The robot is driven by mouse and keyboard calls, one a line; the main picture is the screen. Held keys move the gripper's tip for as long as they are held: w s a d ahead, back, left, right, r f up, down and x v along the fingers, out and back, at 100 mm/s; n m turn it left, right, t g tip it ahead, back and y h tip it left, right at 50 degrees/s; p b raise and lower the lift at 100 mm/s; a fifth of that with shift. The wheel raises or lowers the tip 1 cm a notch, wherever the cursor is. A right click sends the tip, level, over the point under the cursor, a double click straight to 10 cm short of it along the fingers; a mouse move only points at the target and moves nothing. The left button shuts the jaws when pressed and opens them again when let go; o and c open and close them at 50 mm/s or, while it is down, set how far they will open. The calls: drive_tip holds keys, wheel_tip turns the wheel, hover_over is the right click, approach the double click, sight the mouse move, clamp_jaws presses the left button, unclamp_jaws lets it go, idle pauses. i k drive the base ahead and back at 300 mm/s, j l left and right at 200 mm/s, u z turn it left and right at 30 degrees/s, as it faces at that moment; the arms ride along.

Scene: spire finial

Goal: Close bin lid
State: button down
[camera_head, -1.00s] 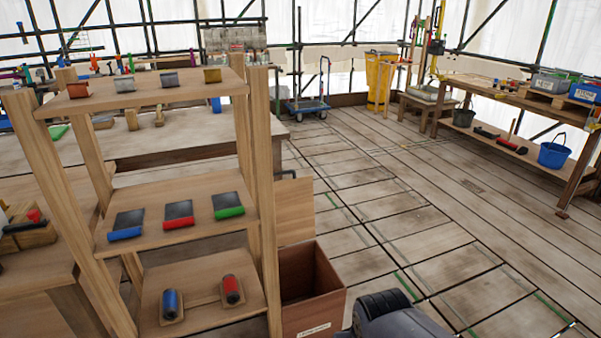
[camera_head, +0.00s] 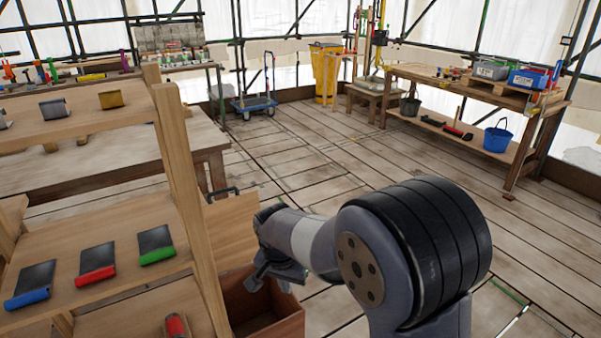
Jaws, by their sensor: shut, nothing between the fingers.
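The brown wooden bin (camera_head: 270,335) stands on the floor right of the wooden shelf rack, its top open. My gripper (camera_head: 272,284) hangs over the bin's opening, just right of and in front of the lid. Its fingers are small and dark here; it holds nothing I can see. I cannot tell whether it touches the lid. My arm hides part of the bin's right side.
The wooden shelf rack (camera_head: 190,215) stands close on the left, with rollers and scrapers on its shelves. A long table (camera_head: 120,165) is behind it. Open plank floor (camera_head: 310,150) lies behind and right of the bin. A workbench (camera_head: 450,85) stands far right.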

sight(234, 243)
drive_tip(key=i+l+z, duration=0.2)
drive_tip(key=z, duration=0.25)
drive_tip(key=i+l+z, duration=0.1)
drive_tip(key=i+z, duration=0.25)
drive_tip(key=z, duration=0.15)
drive_tip(key=i+z, duration=0.3)
drive_tip(key=z, duration=0.15)
drive_tip(key=i+l+u, duration=0.1)
drive_tip(key=i+u, duration=0.15)
drive_tip(key=i, duration=0.3)
drive_tip(key=i+l+u, duration=0.25)
drive_tip(key=i, duration=0.25)
drive_tip(key=i+j+u, duration=0.15)
drive_tip(key=u, duration=0.3)
drive_tip(key=i+u, duration=0.6)
drive_tip(key=u, duration=0.35)
drive_tip(key=i+l+u, duration=0.1)
drive_tip(key=i+u, duration=0.15)
drive_tip(key=u, duration=0.2)
